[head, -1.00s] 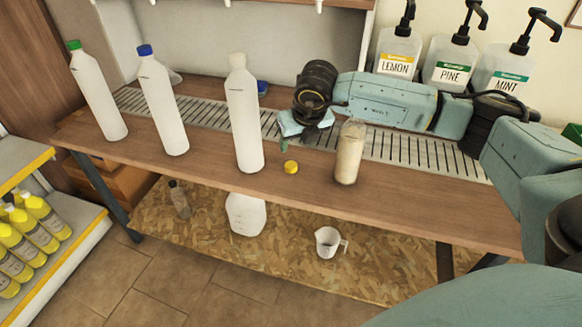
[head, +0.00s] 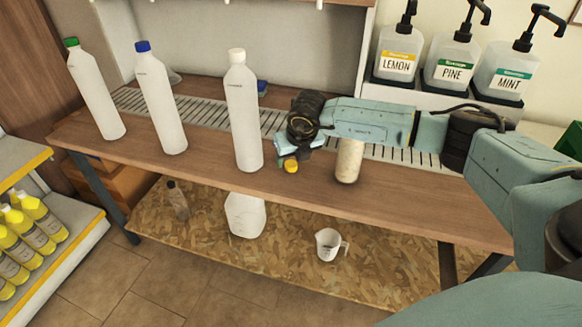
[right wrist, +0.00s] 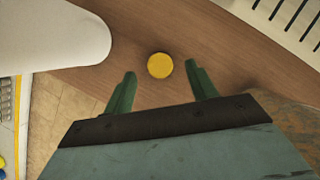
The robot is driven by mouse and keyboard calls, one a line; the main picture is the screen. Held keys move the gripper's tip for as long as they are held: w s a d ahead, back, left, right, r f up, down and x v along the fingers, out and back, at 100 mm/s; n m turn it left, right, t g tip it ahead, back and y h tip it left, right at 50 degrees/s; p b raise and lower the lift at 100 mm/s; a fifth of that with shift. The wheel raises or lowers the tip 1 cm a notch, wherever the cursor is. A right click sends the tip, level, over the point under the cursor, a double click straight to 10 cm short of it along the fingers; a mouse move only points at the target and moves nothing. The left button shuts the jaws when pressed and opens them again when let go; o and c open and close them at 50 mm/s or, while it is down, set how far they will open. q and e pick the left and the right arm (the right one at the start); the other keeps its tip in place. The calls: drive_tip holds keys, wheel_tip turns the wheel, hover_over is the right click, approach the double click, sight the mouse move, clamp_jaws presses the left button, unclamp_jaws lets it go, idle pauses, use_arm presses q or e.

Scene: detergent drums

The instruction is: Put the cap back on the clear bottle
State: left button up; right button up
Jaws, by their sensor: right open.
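The yellow cap (head: 291,166) lies on the wooden bench, between the white-capped bottle and the clear bottle. The clear bottle (head: 349,163) stands upright with pale beige contents; its top is hidden behind my right arm. My right gripper (head: 289,159) is open and low over the cap. In the right wrist view the cap (right wrist: 160,65) shows between the tips of the green fingers, with a gap on both sides, so it is not held. My left gripper is not in view.
A white-capped bottle (head: 243,115) stands close left of my right gripper. Blue-capped (head: 162,100) and green-capped (head: 95,90) bottles stand further left. A slatted drain (head: 210,112) runs along the bench. Pump bottles (head: 450,60) stand at the back right. The bench's front edge is clear.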

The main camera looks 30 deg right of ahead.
sight(291, 166)
drive_tip(key=shift+x, duration=1.15)
drive_tip(key=c, duration=1.1)
